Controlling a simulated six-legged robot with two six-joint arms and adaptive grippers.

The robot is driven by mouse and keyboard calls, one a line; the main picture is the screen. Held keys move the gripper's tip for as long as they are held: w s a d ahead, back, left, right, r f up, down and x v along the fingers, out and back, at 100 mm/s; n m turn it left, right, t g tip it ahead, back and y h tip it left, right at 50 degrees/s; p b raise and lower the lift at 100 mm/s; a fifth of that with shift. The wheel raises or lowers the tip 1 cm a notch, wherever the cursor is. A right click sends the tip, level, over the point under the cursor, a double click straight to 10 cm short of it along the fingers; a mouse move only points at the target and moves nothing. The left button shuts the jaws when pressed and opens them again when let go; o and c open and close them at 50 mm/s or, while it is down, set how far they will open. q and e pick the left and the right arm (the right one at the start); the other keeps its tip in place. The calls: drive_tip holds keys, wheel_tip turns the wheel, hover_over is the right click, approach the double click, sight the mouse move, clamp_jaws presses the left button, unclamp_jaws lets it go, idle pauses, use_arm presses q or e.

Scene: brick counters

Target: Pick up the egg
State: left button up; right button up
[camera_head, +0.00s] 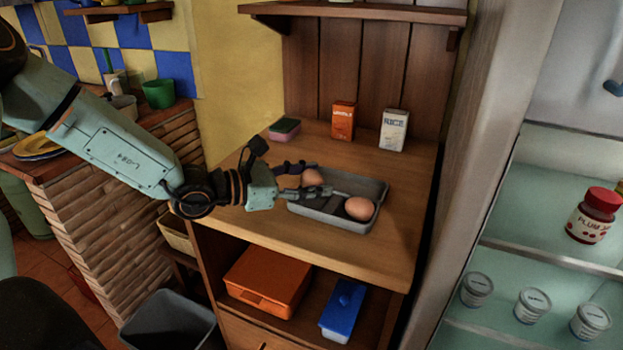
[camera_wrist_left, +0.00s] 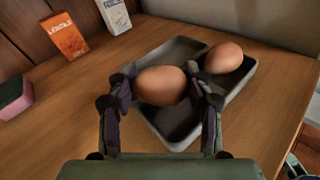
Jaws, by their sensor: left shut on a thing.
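A brown egg (camera_wrist_left: 161,86) is between the two fingers of my left gripper (camera_wrist_left: 162,92), at the near-left part of a grey tray (camera_wrist_left: 170,137). In the head view this egg (camera_head: 312,177) shows at the tray's left end, partly behind my left gripper (camera_head: 318,181). The gripper is shut on it. I cannot tell whether the egg is lifted off the tray. A second brown egg (camera_head: 359,208) lies in the right part of the tray (camera_head: 330,217); it also shows in the left wrist view (camera_wrist_left: 223,57). My right gripper is not in view.
An orange box (camera_head: 343,121), a white rice box (camera_head: 393,130) and a pink-green sponge (camera_head: 284,129) stand at the back of the wooden counter (camera_head: 262,222). An orange bin (camera_head: 266,281) and a blue container (camera_head: 343,311) sit on the shelf below. A fridge with jars (camera_head: 593,215) is at right.

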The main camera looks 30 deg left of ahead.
use_arm(q)
drive_tip(key=shift+w+f+b, duration=0.2)
drive_tip(key=shift+f+b, duration=0.2)
drive_tip(key=shift+f, duration=0.15)
drive_tip(key=o, duration=0.5)
drive_tip(key=shift+s+r, duration=0.15)
drive_tip(key=o, duration=0.3)
